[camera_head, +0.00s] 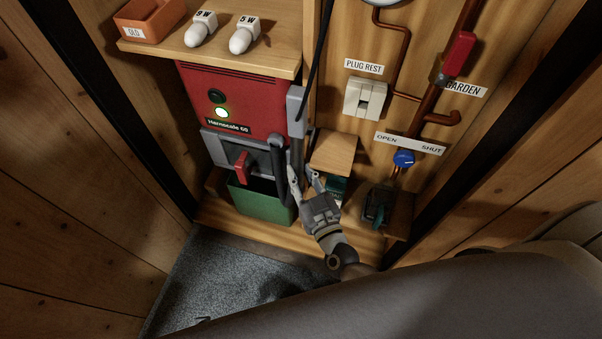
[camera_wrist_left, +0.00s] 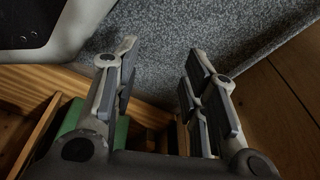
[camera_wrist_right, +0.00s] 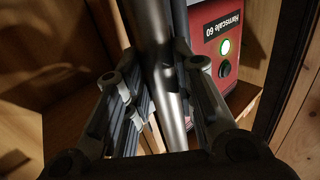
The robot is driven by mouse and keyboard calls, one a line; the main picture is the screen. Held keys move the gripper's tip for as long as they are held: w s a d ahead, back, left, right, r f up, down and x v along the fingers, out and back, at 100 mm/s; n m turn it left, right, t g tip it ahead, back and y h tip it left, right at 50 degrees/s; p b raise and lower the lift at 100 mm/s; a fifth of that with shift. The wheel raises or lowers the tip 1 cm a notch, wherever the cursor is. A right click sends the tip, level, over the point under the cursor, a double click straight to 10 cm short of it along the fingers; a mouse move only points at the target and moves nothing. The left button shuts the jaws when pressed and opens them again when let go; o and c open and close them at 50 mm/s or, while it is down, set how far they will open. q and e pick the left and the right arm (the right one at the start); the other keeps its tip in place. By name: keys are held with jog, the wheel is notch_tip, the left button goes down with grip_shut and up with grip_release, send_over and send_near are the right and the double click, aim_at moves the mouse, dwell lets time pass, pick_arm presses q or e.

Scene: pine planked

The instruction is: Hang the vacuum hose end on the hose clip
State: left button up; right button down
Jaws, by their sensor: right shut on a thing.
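My right gripper (camera_head: 303,180) is at the right side of the red machine, its arm coming up from below. In the right wrist view its fingers (camera_wrist_right: 160,95) are shut on a smooth grey tube, the hose end (camera_wrist_right: 160,50), which stands roughly upright. A dark hose loop (camera_head: 278,165) hangs beside it in front of the machine's grey lower part. A grey bracket (camera_head: 296,104) on the machine's right edge, just above the gripper, looks like the hose clip. I cannot tell whether the tube touches it. My left gripper (camera_wrist_left: 160,90) is open and empty above grey carpet.
The red machine (camera_head: 232,95) has a red handle (camera_head: 243,167) and a green bin (camera_head: 262,203) below. A shelf (camera_head: 200,52) with bulbs overhangs it. A thin dark rod (camera_head: 319,50) runs down close by. A wooden block (camera_head: 334,150), white switch (camera_head: 365,98) and copper pipes stand to the right.

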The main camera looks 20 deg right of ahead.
pick_arm(q)
jog(key=shift+s+f, duration=0.5)
jog(key=shift+s, duration=0.15)
jog(key=shift+d, duration=0.1)
jog(key=shift+s+d+f+p, duration=0.1)
jog(key=shift+d+f+p, duration=0.15)
jog(key=shift+f+p, duration=0.1)
pick_arm(e)
jog(key=shift+w+d, duration=0.55)
jog(key=shift+w, duration=0.3)
jog(key=shift+w+d, duration=0.55)
jog(key=shift+w, duration=0.25)
jog(key=c, duration=1.1)
grip_release()
pick_arm(q)
jog(key=shift+s+a+f, duration=0.2)
jog(key=shift+s+a, duration=0.3)
jog(key=shift+a, duration=0.05)
pick_arm(e)
jog(key=shift+s+d, duration=0.15)
jog(key=shift+s, duration=1.85)
jog(key=shift+s+d, duration=0.15)
jog(key=shift+s, duration=1.85)
